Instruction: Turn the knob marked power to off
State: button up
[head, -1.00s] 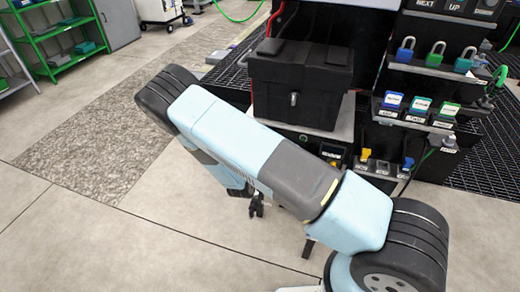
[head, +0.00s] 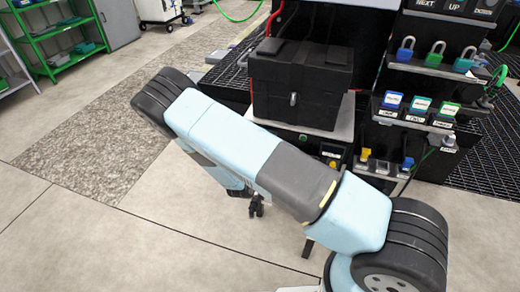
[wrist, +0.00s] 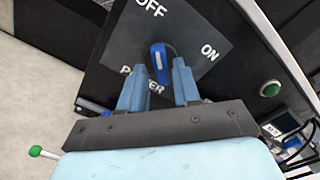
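In the wrist view, a blue knob (wrist: 158,58) with a white stripe sits on a dark grey plate (wrist: 200,32). The plate reads OFF at the top, ON at the right and POWER at the lower left, partly covered by a finger. The knob's stripe points up towards OFF, slightly left. My gripper (wrist: 158,76) is open, with one blue finger on each side of the knob's lower end. Narrow gaps seem to show beside the knob; contact is unclear. In the head view my gripper (head: 257,206) hangs below my arm; the knob does not show there.
A green button (wrist: 270,90) is right of the plate, with a small screen (wrist: 284,124) below it. A green ball-ended rod (wrist: 35,151) is at lower left. In the head view, a black case (head: 300,85) and shelves of padlocks (head: 434,54) stand behind my arm.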

jog(key=shift+o, duration=0.7)
jog(key=v, duration=1.3)
jog(key=shift+s+a, duration=0.15)
jog(key=shift+s, duration=0.2)
jog(key=shift+r, duration=0.1)
jog(key=s+d+r+m+g+h, duration=0.1)
jog(key=d+r+m+g+h, duration=0.2)
jog(key=d+r+m+g, duration=0.8)
jog(key=s+d+r+m+g+h, duration=0.15)
jog(key=d+r+m+g, duration=0.25)
jog(key=d+r+m, duration=0.95)
jog(key=s+r+m+t+y, duration=0.1)
jog(key=s+r+m+y, duration=0.4)
jog(key=s+r+m, duration=0.3)
jog(key=s+d+r+m+t+y, duration=0.1)
jog(key=s+r+m+y, duration=0.4)
jog(key=r, duration=1)
jog(key=s+m+t, duration=0.1)
jog(key=s+m, duration=0.2)
jog(key=s, duration=0.2)
jog(key=shift+d+r+m+t+y, duration=0.2)
jog(key=shift+r+m+t+y, duration=0.1)
jog(key=shift+r+m+y, duration=0.1)
